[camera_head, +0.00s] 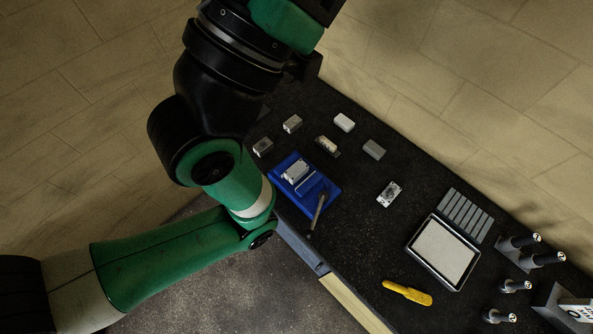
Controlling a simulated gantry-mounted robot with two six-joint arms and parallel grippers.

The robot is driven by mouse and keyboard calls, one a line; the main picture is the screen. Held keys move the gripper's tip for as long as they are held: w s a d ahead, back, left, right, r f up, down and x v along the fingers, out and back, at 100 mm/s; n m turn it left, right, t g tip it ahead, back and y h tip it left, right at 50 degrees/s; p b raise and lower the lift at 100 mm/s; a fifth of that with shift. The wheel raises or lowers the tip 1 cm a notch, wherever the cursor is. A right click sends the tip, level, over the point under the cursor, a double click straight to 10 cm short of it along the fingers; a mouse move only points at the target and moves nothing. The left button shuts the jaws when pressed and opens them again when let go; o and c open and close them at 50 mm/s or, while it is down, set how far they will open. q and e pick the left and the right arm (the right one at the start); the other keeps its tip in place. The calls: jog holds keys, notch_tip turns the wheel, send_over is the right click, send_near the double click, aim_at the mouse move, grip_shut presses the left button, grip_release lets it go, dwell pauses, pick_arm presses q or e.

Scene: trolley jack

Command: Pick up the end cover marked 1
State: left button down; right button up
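Several small grey and white blocks lie on the black worktop (350,225). They include a white block (344,122), a grey block (374,149), two darker grey blocks (263,147) (292,123), a pale piece on a dark base (327,146) and a speckled light plate (388,193). No number 1 is readable on any of them, so I cannot tell which is the end cover marked 1. My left arm comes in from the left and bends up past the worktop's left end. No fingers of my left gripper show. My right gripper is out of view.
A blue fixture (322,190) holds a light block (295,171), with a rod-like handle (318,212) at its side.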

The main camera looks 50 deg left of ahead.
pick_arm(q)
jog(key=shift+c, duration=0.2)
grip_release()
dwell(0.3)
